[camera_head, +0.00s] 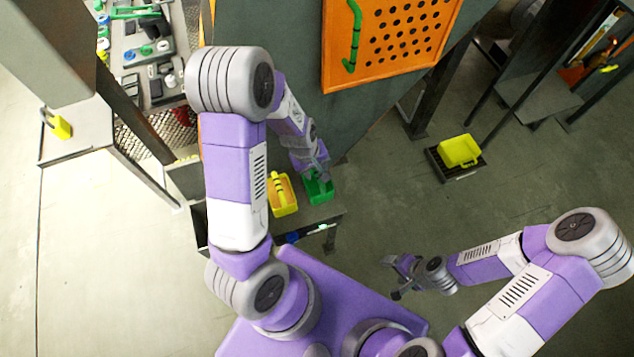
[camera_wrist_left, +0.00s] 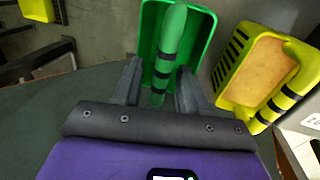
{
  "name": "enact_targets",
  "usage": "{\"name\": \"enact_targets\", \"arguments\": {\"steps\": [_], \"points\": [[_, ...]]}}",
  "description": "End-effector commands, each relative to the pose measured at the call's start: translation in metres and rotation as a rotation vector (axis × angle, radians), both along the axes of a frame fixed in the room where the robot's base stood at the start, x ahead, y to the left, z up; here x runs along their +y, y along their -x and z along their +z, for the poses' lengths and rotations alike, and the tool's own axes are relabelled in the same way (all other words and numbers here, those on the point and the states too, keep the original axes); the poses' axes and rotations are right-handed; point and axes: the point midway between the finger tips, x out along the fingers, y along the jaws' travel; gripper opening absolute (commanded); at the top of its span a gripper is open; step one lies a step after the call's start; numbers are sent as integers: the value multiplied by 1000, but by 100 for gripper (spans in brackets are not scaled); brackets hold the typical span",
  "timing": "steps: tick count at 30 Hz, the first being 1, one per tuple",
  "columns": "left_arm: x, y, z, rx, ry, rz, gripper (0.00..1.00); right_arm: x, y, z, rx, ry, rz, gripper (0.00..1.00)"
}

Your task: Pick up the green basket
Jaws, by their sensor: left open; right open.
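The green basket (camera_head: 318,188) stands on a small dark table beside a yellow basket. It also shows in the left wrist view (camera_wrist_left: 205,38), with a green handle (camera_wrist_left: 170,50) with black bands running across its top. My left gripper (camera_head: 318,168) is at the green basket in the head view. In the left wrist view its open fingers (camera_wrist_left: 158,88) stand on either side of the near part of the handle, not closed on it. My right gripper (camera_head: 396,277) is open and empty over the floor, far from the basket.
The yellow basket (camera_head: 283,195) with a banded handle stands just left of the green one. Another yellow container (camera_head: 459,150) is on a low dark stand at right. An orange perforated panel (camera_head: 390,40) lies behind.

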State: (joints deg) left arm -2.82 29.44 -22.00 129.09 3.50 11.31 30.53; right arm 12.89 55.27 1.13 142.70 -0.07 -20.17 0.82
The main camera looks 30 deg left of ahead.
Motion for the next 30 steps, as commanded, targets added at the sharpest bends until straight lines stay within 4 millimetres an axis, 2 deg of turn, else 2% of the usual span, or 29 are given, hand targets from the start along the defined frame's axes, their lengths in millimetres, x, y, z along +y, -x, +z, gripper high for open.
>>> {"name": "enact_targets", "arguments": {"steps": [2,10,23,26,30], "points": [[0,0,1,0,0,0,41,0,0,1,0,0,0,70],[0,0,1,0,0,0,0,0,0,1,0,0,0,70],[0,0,2,-1,-1,0,0,0,0,2,0,0,0,70],[0,0,11,-2,-1,-1,0,0,0,7,0,0,0,70],[-1,-1,39,-4,-1,-1,0,0,0,22,0,0,0,70]]}}
